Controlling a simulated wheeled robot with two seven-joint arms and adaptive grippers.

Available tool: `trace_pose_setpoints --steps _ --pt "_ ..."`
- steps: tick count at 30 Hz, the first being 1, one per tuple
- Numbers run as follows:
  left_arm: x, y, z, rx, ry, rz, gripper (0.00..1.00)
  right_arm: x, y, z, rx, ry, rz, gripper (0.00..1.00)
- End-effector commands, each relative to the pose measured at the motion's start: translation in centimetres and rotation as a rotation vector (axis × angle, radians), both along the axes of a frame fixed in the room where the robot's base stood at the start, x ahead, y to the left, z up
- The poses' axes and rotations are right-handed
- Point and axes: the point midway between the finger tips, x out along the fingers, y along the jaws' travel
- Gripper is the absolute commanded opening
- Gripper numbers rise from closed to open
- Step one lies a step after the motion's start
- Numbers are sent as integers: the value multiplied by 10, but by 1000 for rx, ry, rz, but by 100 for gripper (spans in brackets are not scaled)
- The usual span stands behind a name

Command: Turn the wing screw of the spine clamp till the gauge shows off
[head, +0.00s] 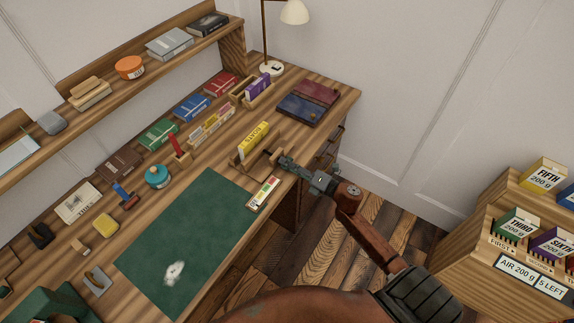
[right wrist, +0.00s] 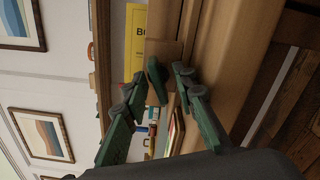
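The wooden spine clamp (head: 265,165) stands at the desk's right edge with a yellow book (head: 254,140) upright in it. The book also shows in the right wrist view (right wrist: 136,40). The dark green wing screw (right wrist: 157,80) sticks out of the clamp's wooden block (right wrist: 163,53). My right gripper (head: 284,162) is at the clamp's near right side. In the right wrist view its fingers (right wrist: 158,82) are open, one on each side of the wing screw, with gaps visible. A pale gauge strip (head: 263,192) with coloured bands lies beside the clamp; its reading is too small to tell. My left gripper is out of view.
A green mat (head: 195,235) covers the desk's middle. A box shelf (head: 510,215) is at the right, beyond open floor.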

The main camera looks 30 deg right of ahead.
Motion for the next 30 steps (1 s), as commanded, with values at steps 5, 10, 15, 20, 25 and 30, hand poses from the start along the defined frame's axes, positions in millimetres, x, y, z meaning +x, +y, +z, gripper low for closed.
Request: trace_pose_setpoints --steps 5,10,15,20,25,30 --pt "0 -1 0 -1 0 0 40 -18 -8 -1 0 3 -1 25" --pt "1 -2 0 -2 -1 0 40 -51 -21 -1 0 3 -1 25" --pt "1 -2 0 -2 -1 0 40 -83 -34 -2 0 4 -2 25" --pt "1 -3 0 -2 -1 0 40 -102 -42 -1 0 2 -1 25" --pt "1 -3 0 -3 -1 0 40 -111 -45 -1 0 1 1 25" --pt "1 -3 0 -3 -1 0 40 -111 -46 -1 0 1 1 25"
